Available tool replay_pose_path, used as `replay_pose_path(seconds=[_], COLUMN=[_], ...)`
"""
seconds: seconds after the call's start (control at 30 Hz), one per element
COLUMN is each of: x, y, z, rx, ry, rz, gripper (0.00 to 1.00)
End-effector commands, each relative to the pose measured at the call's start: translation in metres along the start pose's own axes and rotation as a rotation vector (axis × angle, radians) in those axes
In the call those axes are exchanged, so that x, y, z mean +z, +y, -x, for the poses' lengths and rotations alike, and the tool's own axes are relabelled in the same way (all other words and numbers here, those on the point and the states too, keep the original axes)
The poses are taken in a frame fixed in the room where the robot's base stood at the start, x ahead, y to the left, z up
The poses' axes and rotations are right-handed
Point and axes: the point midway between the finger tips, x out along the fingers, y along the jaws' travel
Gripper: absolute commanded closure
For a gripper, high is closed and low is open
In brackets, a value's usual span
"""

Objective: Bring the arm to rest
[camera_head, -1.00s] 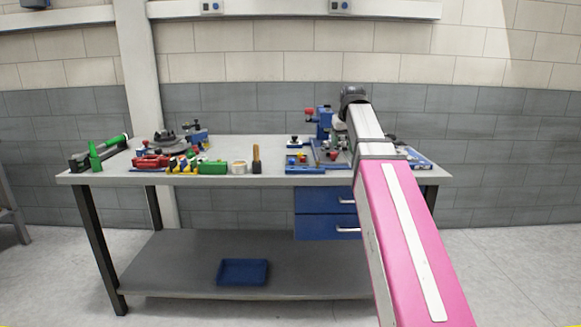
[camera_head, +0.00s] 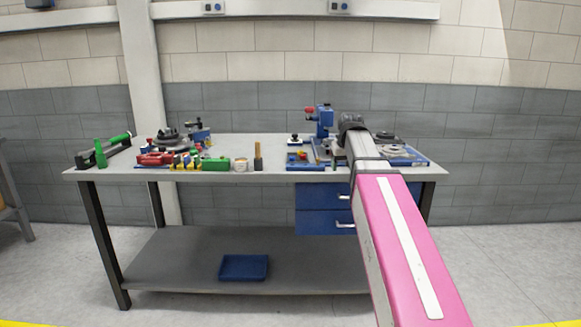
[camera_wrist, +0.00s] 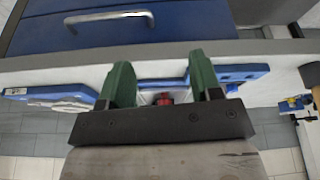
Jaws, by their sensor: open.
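My gripper (camera_wrist: 160,62) shows in the wrist view with its two green fingers wide apart and nothing held between them. The bench edge and a blue drawer front lie beyond the fingertips in that view. A small red part (camera_wrist: 163,98) shows between the fingers, farther off, on the bench top. In the head view my pink and grey arm reaches forward over the right part of the bench.
The workbench (camera_head: 275,172) carries tools and parts at left and blue fixtures (camera_head: 324,122) at right, close to my arm. Blue drawers (camera_head: 322,197) hang below the right side. A blue tray (camera_head: 244,267) lies on the lower shelf. The floor in front looks clear.

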Motion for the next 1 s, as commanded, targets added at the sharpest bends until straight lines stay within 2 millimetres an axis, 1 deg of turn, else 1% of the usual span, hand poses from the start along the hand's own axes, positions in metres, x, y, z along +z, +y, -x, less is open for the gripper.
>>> replay_pose_path(seconds=[0.03, 0.07, 0.17, 0.3, 0.47, 0.5, 0.67, 0.8, 0.87, 1.0], x=[0.011, 0.015, 0.035, 0.067, 0.106, 0.116, 0.158, 0.197, 0.215, 0.255], y=[-0.001, -0.002, -0.004, -0.007, -0.012, -0.013, -0.018, -0.022, -0.024, -0.029], z=[-0.014, -0.022, -0.053, -0.097, -0.142, -0.153, -0.193, -0.224, -0.236, -0.261], rx=[-0.001, -0.001, -0.003, -0.004, -0.004, -0.004, -0.004, -0.002, -0.001, 0.001], ry=[-0.014, -0.020, -0.045, -0.083, -0.126, -0.138, -0.179, -0.217, -0.233, -0.270], rz=[-0.004, -0.007, -0.019, -0.034, -0.054, -0.058, -0.075, -0.090, -0.096, -0.111], gripper=[0.41, 0.41, 0.41, 0.41, 0.41, 0.41, 0.41, 0.41, 0.41, 0.41])
